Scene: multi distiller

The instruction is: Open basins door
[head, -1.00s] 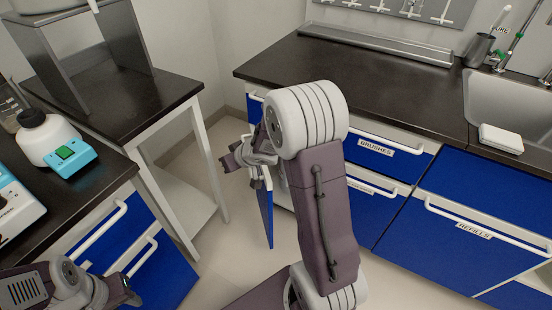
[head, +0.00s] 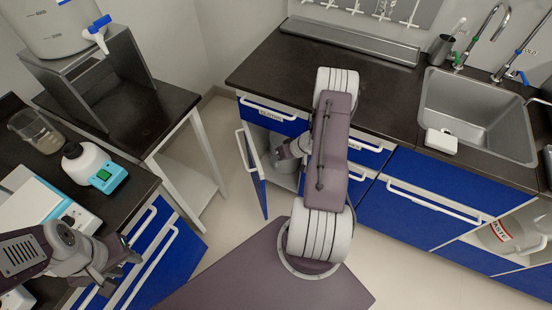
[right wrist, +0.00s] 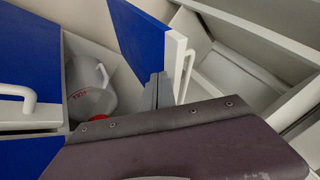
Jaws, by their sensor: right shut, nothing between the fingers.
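The blue door (head: 255,172) with a white handle (head: 243,150) stands swung out from the lower cabinet, its label not readable. In the right wrist view the door (right wrist: 148,40) shows its blue face and white edge. My right gripper (right wrist: 158,92) is shut and empty, close beside that door edge at the cabinet opening. A pale container (head: 292,180) shows partly inside the cabinet. My left gripper (head: 118,268) is open and empty over the left bench front, near its white handles.
Blue drawers with white handles (head: 268,108) sit above and beside the open door. A sink (head: 480,110) is at the right, with an open compartment holding a labelled container (head: 510,232) below. Floor between is clear.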

